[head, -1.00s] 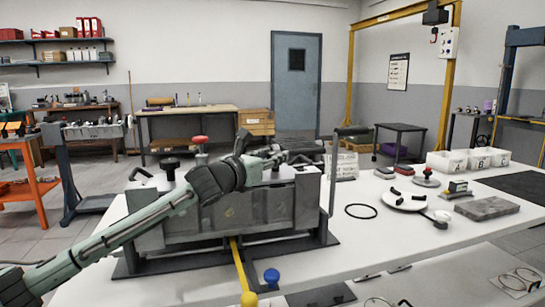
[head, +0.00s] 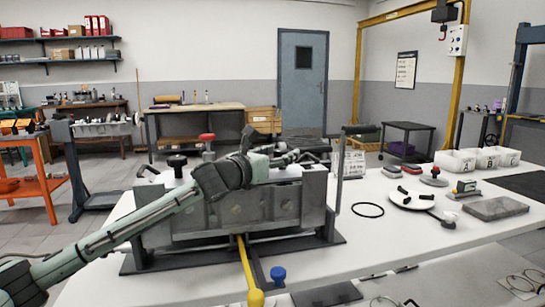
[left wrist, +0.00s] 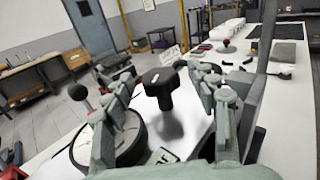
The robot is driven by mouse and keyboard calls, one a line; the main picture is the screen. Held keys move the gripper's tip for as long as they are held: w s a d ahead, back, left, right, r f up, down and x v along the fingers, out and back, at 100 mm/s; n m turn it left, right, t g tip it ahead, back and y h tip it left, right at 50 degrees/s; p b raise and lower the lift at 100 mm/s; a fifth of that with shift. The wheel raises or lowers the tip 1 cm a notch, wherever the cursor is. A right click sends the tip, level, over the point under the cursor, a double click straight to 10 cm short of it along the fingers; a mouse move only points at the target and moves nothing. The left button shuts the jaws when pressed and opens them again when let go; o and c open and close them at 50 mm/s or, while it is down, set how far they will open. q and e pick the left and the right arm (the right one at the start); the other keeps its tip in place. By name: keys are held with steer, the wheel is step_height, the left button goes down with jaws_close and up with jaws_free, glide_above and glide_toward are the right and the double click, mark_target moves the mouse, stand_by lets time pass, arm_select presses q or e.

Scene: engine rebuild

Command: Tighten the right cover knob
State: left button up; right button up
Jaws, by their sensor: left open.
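A grey engine block with its cover (head: 235,212) stands in a dark fixture on the white table in the head view. A black T-shaped knob (left wrist: 160,85) stands upright in the middle of the left wrist view. My left gripper (head: 292,156) is over the right part of the block top and hides what is under it in the head view. In the left wrist view its open fingers (left wrist: 166,108) are on both sides of the black knob, with gaps. Another black knob (head: 177,162) is on the block's left. My right gripper is not in view.
A red-topped knob (head: 207,138) rises behind the block, and an upright post (head: 338,182) stands at its right. A black ring (head: 368,210), a white plate (head: 411,200), a grey slab (head: 495,208) and white bins (head: 477,160) are on the table's right. The table near the ring has free room.

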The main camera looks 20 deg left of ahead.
arm_select(q)
steer(key=v, duration=1.2)
steer(key=shift+w, duration=0.1)
